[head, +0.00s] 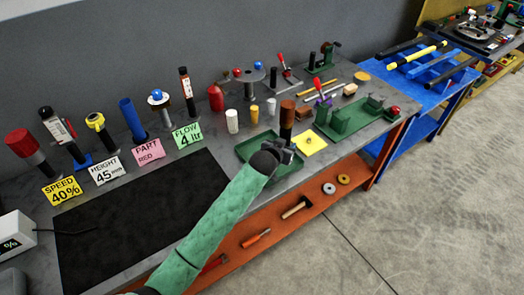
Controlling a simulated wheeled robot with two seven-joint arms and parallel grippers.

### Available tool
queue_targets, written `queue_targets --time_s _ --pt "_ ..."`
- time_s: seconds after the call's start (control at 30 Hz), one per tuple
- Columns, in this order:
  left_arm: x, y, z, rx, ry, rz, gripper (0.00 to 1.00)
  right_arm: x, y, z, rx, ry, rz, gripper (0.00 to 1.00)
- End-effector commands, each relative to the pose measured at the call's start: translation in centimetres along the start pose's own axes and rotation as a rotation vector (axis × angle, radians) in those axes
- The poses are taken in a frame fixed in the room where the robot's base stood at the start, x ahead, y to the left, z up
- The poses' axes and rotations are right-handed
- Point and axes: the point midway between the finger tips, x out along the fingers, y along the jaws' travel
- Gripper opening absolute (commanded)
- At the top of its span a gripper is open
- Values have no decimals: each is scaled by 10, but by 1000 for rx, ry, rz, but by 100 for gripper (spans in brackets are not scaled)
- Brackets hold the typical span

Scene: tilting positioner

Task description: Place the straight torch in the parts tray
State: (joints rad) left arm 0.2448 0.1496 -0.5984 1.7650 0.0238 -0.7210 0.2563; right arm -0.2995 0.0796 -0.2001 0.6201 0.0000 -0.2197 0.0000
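One arm with a green sleeve comes in from the lower left, and I take it as my left. Its dark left gripper (288,147) is over the right part of a shallow green tray (246,149), which looks like the parts tray. The wrist hides the finger gap and part of the tray. My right gripper is not in view.
A yellow note (310,145) lies right of the tray. A green fixture (345,119) stands beyond it. Several upright tools and cards line the back left, behind a bare black mat (140,220). White cylinders (232,121) stand behind the tray. A blue table (430,75) adjoins at right.

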Motion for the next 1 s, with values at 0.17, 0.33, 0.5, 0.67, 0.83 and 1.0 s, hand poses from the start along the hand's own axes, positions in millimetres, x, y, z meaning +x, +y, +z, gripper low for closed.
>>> queue_targets --time_s 0.17,0.33,0.5,0.67,0.83,1.0 --pt "12 -29 12 3 3 -2 0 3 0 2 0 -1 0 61" --pt "27 -58 30 3 4 -2 0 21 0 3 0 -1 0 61" --pt "39 -86 43 3 3 -3 0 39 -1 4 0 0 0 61" --pt "46 -101 49 2 5 -1 0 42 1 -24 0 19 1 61" --pt "48 -106 53 1 4 0 0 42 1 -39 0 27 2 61" --pt "50 -106 59 1 4 0 0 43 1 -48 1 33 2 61"
